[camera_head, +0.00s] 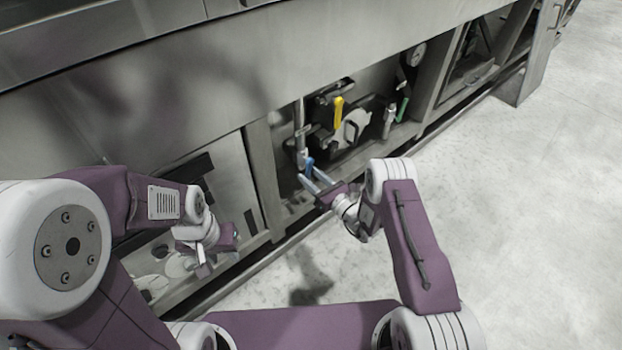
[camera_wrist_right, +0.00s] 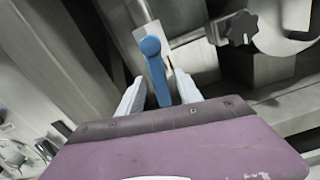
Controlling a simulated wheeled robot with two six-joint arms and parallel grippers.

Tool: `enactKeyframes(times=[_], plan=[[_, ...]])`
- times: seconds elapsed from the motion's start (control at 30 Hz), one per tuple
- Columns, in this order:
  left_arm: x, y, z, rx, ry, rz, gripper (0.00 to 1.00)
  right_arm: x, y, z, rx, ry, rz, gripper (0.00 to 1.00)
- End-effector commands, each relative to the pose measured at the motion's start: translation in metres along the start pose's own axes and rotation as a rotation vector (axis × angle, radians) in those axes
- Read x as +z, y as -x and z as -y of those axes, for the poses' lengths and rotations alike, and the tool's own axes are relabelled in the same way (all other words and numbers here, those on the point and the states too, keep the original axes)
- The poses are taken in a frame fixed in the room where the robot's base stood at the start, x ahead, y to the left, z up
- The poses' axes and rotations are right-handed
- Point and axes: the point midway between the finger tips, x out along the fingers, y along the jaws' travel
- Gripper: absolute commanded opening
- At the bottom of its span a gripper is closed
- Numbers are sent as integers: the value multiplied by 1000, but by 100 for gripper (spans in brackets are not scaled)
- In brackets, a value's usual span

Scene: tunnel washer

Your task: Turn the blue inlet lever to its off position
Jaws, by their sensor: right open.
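The blue inlet lever (camera_head: 309,165) is on a vertical pipe in an open bay of the washer. In the right wrist view the blue lever (camera_wrist_right: 156,68) runs up from between the fingers to a rounded end. My right gripper (camera_head: 312,181) is open, its two fingers reaching to the lever. In the right wrist view the open fingers of the right gripper (camera_wrist_right: 158,92) stand on either side of the lever, with gaps visible. The palm hides the lever's lower part. My left gripper (camera_head: 203,262) is low at the left, away from the lever; its fingers are unclear.
A yellow lever (camera_head: 338,112) and a green handle (camera_head: 402,109) are farther right in the bay. A black knob (camera_wrist_right: 238,29) is right of the blue lever. A frame post (camera_head: 263,172) bounds the bay at left. Open floor (camera_head: 530,200) lies to the right.

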Motion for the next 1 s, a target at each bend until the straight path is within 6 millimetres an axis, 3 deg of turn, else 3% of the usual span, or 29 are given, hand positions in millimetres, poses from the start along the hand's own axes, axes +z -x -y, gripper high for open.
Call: enactKeyframes(times=[0.07,0.23,1.0], plan=[[0,0,0,0,0,0,36,0,0,0,0,0,0,42],[0,0,0,0,0,0,36,0,0,0,0,0,0,0],[0,0,0,0,0,0,36,-1,1,0,0,0,-1,0]])
